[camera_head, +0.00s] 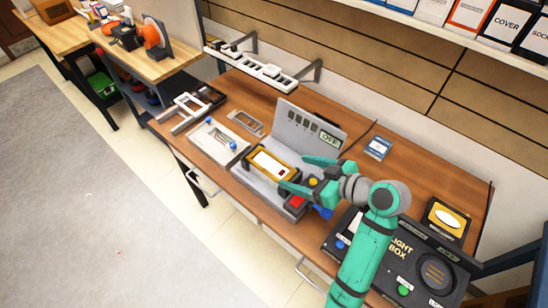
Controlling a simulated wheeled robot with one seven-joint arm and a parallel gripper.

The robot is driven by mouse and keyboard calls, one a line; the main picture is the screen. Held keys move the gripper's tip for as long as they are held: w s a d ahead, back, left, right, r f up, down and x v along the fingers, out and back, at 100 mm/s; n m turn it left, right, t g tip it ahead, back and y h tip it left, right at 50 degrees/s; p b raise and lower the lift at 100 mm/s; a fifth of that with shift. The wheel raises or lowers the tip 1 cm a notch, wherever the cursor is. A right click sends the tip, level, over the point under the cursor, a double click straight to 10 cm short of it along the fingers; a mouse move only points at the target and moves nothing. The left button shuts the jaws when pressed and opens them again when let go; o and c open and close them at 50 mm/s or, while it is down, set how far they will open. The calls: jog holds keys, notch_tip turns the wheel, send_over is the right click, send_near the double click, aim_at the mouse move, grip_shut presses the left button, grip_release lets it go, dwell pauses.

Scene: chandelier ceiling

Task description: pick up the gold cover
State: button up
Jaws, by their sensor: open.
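A gold cover (251,163), a rounded frame around a white rectangular middle, lies on the grey test machine (240,177) below its upright panel, which reads "OFF". My gripper (297,173) is open and reaches in from the right. Its teal fingers lie on either side of the cover's right end, one toward the panel and one toward the table's front. I cannot tell whether they touch the cover. The cover's right end is partly hidden by the fingers.
A red button (296,202) sits on the machine's front right. A black light box (365,238) and a gold-framed piece with a white oval (447,218) stand right. A pale tray with blue knobs (215,142) lies left.

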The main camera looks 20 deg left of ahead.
aim_at(268, 164)
jog(key=shift+x, duration=4.8)
jog(key=c, duration=1.2)
